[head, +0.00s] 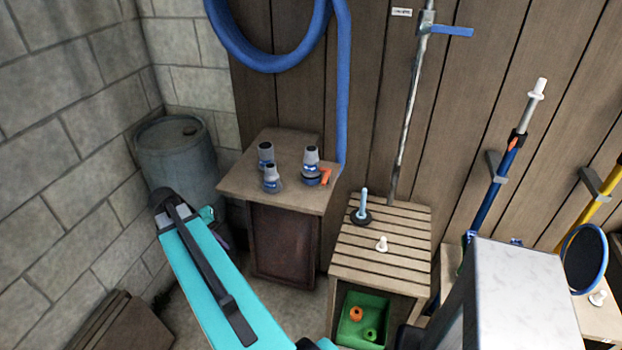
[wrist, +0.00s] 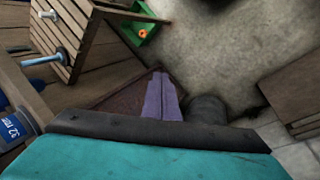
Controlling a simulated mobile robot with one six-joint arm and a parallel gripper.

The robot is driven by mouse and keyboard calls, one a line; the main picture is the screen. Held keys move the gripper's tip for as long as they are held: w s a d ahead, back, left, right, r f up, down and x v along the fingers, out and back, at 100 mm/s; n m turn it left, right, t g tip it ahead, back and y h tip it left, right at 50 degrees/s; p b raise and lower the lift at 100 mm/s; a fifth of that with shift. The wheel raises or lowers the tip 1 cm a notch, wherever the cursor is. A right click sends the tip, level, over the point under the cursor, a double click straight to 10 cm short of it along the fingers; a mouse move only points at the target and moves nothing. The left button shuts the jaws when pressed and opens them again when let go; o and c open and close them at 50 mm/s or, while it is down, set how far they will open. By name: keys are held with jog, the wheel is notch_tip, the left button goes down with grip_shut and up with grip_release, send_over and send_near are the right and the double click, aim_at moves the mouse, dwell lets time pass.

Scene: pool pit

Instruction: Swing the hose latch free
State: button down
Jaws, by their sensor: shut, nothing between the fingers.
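An orange lever (head: 325,175), which looks like the hose latch, sticks out beside the right-hand grey-and-blue fitting (head: 311,160) on the wooden cabinet top (head: 295,198). The blue hose (head: 345,90) hangs coiled on the wall and runs down behind that fitting. My gripper (head: 222,238) is low, to the left of the cabinet, mostly hidden behind my turquoise arm. In the wrist view its purple fingers (wrist: 160,98) are together and empty, apart from the fittings. A blue fitting marked 32 mm (wrist: 14,128) shows at the left edge there. I cannot make out the orange lever in that view.
A slatted bench (head: 385,235) is right of the cabinet, with a green crate (head: 349,330) below. A blue-handled pipe (head: 410,110) rises behind it.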

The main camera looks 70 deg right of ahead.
jog(key=s+d+r+m, duration=0.1)
jog(key=s+d+r, duration=0.1)
jog(key=d+r, duration=0.1)
jog(key=s+d+r+m, duration=0.1)
jog(key=d+r, duration=0.3)
jog(key=r, duration=0.2)
jog(key=s+d+r+m+h, duration=0.1)
jog(key=s+d+r+m, duration=0.1)
jog(key=d+r, duration=0.1)
jog(key=shift+s+d+r+g, duration=0.1)
jog(key=shift+s+r+g, duration=0.1)
jog(key=shift+r, duration=0.2)
jog(key=shift+s+d+r+g, duration=0.1)
jog(key=shift+s+r+g, duration=0.1)
jog(key=shift+r, duration=0.2)
jog(key=s+d+r+m+g, duration=0.1)
jog(key=s+d+r+m, duration=0.3)
jog(key=s+r, duration=0.4)
notch_tip(320, 180, up, 4)
jog(key=shift+s+d+r+h+p, duration=0.15)
jog(key=shift+s+d+h+p, duration=0.15)
jog(key=shift+d, duration=0.55)
jog(key=b+x, duration=0.6)
jog(key=x, duration=0.4)
jog(key=s, duration=0.3)
jog(key=shift+s+d, duration=0.1)
jog(key=shift+s, duration=0.45)
